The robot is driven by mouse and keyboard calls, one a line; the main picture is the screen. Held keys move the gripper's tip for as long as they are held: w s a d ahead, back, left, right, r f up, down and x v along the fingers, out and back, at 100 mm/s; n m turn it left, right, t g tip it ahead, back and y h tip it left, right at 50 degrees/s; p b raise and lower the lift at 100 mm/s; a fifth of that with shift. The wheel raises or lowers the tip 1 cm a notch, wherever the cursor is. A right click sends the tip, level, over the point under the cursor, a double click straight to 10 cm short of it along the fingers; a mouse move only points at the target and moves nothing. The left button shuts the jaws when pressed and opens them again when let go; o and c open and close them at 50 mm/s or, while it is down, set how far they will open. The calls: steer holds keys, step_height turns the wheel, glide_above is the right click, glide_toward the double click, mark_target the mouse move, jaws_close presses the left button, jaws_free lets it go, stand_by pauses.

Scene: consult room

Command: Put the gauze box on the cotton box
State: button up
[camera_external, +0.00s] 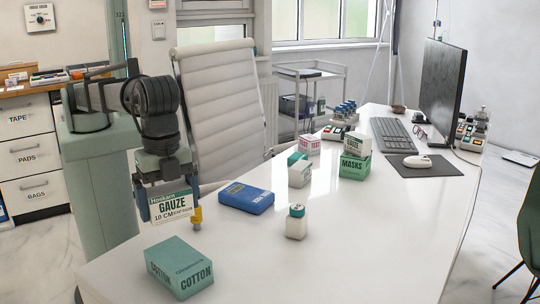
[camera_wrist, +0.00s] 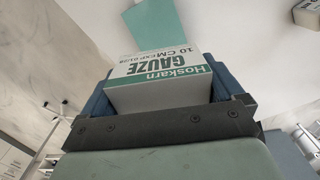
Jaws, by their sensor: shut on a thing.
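The gauze box (camera_external: 172,207), white with green and dark lettering, is held in my gripper (camera_external: 168,212), which is shut on it. It hangs above the desk, apart from it, behind and above the cotton box. The cotton box (camera_external: 180,266) is teal-green with dark lettering and sits on the desk near its front left edge, its top bare. In the wrist view, the gauze box (camera_wrist: 160,72) sits between the two blue fingers of my gripper (camera_wrist: 160,92). A teal surface beyond it, likely the cotton box (camera_wrist: 152,22), is partly hidden by the gauze box.
A masks box (camera_external: 354,167) and other small boxes stand farther back. A monitor (camera_external: 442,85) and keyboard (camera_external: 391,133) are at the far right.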

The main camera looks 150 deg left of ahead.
mark_target(176, 255)
step_height(176, 255, down, 9)
steer(key=shift+f, duration=0.15)
stand_by(0.4)
steer(key=shift+f, duration=0.1)
steer(key=o, duration=0.7)
step_height(176, 255, up, 12)
steer(key=shift+r, duration=0.15)
stand_by(0.4)
